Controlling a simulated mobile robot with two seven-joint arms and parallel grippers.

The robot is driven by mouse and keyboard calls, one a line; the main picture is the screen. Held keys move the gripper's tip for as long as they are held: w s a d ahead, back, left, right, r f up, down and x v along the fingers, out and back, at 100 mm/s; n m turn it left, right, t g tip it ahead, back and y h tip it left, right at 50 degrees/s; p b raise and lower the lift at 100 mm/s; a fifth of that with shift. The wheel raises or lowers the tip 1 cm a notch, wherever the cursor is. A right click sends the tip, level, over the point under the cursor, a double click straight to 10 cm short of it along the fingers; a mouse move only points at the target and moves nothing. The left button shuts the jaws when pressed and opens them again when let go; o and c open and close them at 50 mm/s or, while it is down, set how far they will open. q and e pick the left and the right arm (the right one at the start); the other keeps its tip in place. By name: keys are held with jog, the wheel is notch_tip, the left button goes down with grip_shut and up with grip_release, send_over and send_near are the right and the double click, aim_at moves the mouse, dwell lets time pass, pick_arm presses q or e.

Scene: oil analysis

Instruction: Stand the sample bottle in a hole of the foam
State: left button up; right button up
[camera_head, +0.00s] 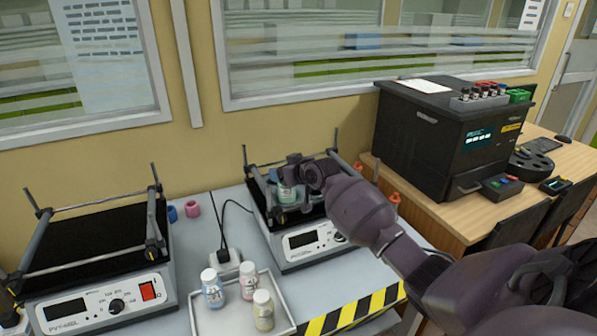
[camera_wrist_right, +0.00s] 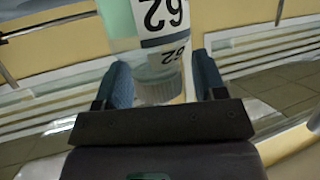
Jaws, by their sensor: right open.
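The sample bottle, with a pale green body, a white label and a pale cap, shows at my right gripper over the right-hand shaker (camera_head: 287,194). In the right wrist view the bottle (camera_wrist_right: 160,60) appears inverted, its label reading "62". Its cap end lies between the two blue-grey fingers of my right gripper (camera_wrist_right: 164,84), with small gaps at the sides. The right gripper is open around it. The shaker's dark top (camera_head: 262,190) is partly hidden by my arm, and I cannot make out the foam's holes. My left gripper is out of view.
A white tray (camera_head: 283,309) in front holds a blue, a pink and a yellow bottle. Another shaker (camera_head: 95,270) stands at left, with blue and pink small items beside it. A black analyser (camera_head: 440,135) stands on the wooden desk at right.

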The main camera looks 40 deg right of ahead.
jog(key=a+p+v, duration=0.1)
jog(key=v, duration=0.9)
jog(key=shift+g+h, duration=0.4)
jog(key=shift+g, duration=0.5)
jog(key=s+a+f, duration=0.3)
jog(key=s+f, duration=0.4)
jog(key=s+a+f, duration=0.4)
jog(key=s+f, duration=0.4)
jog(key=s+a+f, duration=0.4)
jog(key=s+f, duration=0.3)
jog(key=shift+s+a+f, duration=0.15)
jog(key=shift+f, duration=0.1)
jog(key=s+a+f, duration=0.2)
jog(key=s+a, duration=0.3)
jog(key=s, duration=0.3)
jog(key=shift+f, duration=0.25)
